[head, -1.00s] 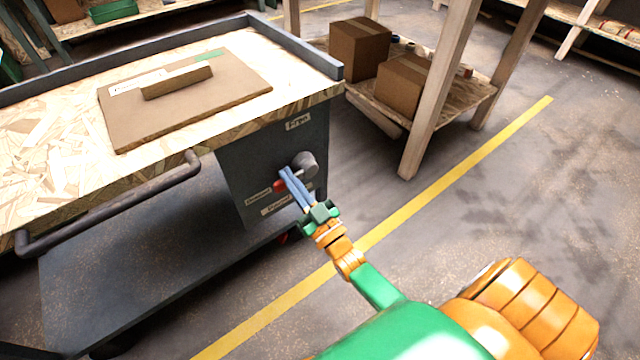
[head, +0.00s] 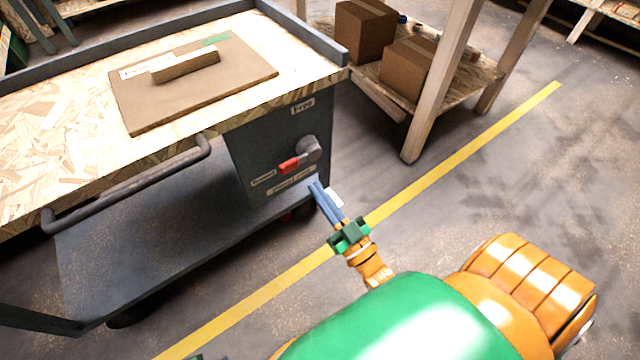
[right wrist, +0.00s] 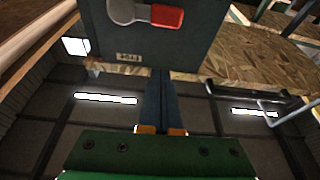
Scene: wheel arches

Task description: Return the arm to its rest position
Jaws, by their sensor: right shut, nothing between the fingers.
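My right arm, green and orange, comes in at the bottom of the head view. Its right gripper (head: 317,187) has blue fingers shut together with nothing between them. It is in front of and below the red-tipped lever (head: 290,165) on the cart's dark end panel, apart from it. The right wrist view shows the shut blue fingers (right wrist: 162,75) with the red lever handle (right wrist: 166,16) beyond them on the panel. My left gripper is not in view.
The cart (head: 55,220) has a wood-chip top carrying a brown board (head: 240,75) with a handle block. A wooden rack (head: 420,120) with cardboard boxes (head: 408,70) stands behind right. A yellow line (head: 455,165) crosses the floor. Floor to the right is clear.

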